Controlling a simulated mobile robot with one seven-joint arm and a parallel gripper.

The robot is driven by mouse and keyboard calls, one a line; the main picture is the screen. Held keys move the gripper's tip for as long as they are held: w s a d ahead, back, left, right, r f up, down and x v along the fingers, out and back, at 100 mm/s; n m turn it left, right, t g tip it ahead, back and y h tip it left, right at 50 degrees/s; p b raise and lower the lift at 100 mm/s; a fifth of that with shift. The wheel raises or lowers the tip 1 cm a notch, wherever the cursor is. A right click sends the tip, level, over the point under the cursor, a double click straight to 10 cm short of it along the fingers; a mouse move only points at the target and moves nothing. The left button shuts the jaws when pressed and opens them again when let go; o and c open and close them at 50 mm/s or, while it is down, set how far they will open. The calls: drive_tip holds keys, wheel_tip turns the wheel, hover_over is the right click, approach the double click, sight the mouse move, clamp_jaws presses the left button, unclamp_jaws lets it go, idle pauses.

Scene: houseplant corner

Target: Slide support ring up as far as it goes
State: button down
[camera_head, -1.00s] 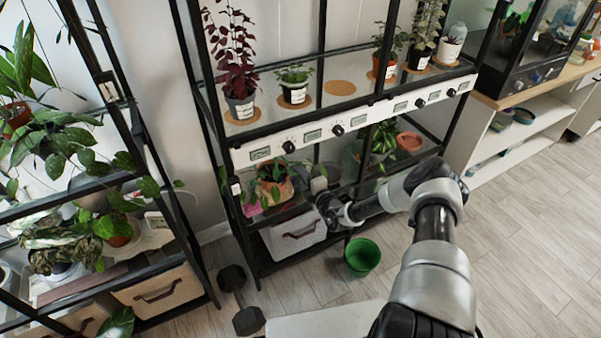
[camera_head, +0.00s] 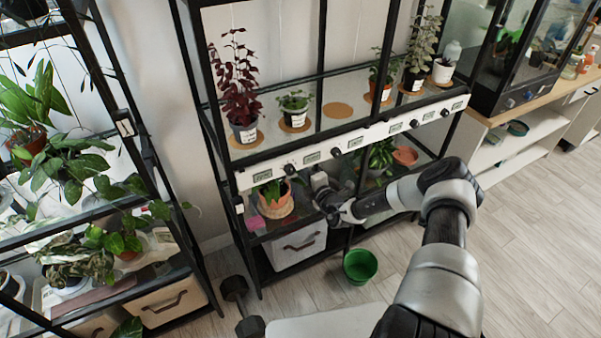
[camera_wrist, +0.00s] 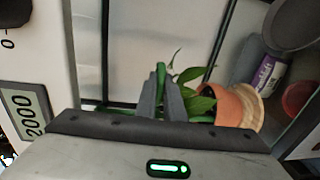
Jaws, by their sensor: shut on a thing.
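The potted plant stands in a terracotta pot (camera_head: 276,206) on the lower shelf at the left, partly behind the white control strip. In the wrist view the pot (camera_wrist: 235,105) lies right of my fingers, with its leaves between. My gripper (camera_head: 321,182) is right of the pot, just under the strip. In the wrist view my gripper (camera_wrist: 163,92) is shut on a slim green piece (camera_wrist: 160,73), which looks like part of the support ring. Another green bar (camera_wrist: 200,118) shows beside the fingers. The rest of the ring is hidden by leaves, fingers and strip.
The white strip (camera_head: 352,140) with knobs and displays runs close above my gripper. Shelf posts and a purple-labelled container (camera_wrist: 267,73) are nearby. A green bucket (camera_head: 360,266) stands on the floor. A drawer bin (camera_head: 297,246) sits below the shelf.

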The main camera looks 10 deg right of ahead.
drive_tip(key=shift+r, duration=0.15)
drive_tip(key=c, duration=1.9)
unclamp_jaws()
drive_tip(key=shift+o, duration=0.2)
drive_tip(key=p+v, duration=0.1)
drive_tip(key=v, duration=1.6)
drive_tip(key=shift+s, duration=0.2)
drive_tip(key=shift+d+r, duration=0.1)
